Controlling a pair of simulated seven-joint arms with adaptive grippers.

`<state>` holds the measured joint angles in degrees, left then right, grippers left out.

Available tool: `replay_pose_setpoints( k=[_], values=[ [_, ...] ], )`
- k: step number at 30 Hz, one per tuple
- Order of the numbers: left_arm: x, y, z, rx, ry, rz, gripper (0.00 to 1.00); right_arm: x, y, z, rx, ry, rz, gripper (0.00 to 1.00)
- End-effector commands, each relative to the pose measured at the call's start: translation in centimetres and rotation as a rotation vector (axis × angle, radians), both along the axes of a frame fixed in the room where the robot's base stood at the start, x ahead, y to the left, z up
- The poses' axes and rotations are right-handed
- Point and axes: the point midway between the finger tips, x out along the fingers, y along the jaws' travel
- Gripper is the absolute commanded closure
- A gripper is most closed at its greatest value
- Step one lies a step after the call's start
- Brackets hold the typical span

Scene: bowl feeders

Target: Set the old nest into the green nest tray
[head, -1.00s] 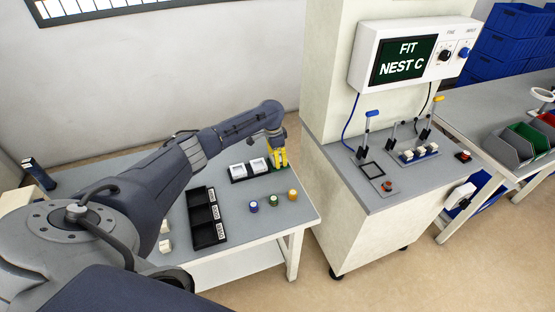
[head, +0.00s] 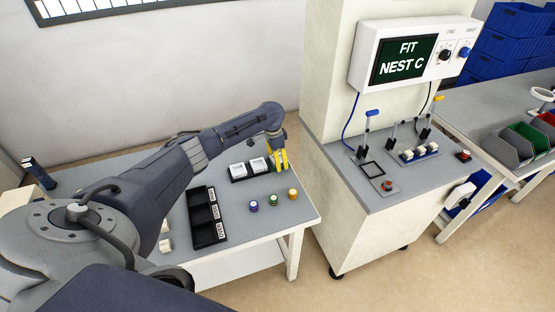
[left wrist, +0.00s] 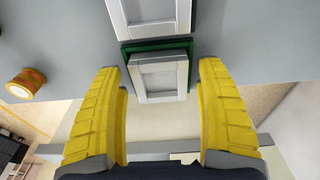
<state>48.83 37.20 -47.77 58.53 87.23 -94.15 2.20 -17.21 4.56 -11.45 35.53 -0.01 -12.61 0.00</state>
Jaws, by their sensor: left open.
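In the left wrist view a white, square-framed nest (left wrist: 160,76) lies over the green nest tray (left wrist: 157,43), whose green edge shows along its far and left sides. The nest looks slightly askew to the tray; whether it is fully seated I cannot tell. My left gripper (left wrist: 160,70) is open, its yellow fingers on either side of the nest with gaps. In the head view my left gripper (head: 282,166) points down at the right end of the row of nests, and its fingers hide most of the green tray. My right gripper is not in view.
Two white nests (head: 237,170) stand on a dark tray just left of the gripper. A black three-pocket tray (head: 205,215) and several coloured round pieces (head: 273,200) are nearer on the table. The station with the "FIT NEST C" screen (head: 404,58) stands right.

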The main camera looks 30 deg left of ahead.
Motion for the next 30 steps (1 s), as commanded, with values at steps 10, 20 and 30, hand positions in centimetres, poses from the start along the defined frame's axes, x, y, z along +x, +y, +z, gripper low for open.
replay_pose_setpoints(
  k=[10, 20, 30],
  values=[
    [-0.3, 0.4, 5.0, 0.001, -0.004, -0.002, 0.27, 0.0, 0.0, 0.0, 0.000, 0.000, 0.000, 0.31],
    [-0.9, 0.8, 10.0, 0.002, -0.003, -0.002, 0.27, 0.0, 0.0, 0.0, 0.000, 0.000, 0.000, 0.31],
    [-1.1, 0.9, 12.0, 0.001, -0.001, -0.001, 0.27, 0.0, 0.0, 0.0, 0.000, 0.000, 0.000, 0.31]
  ],
)
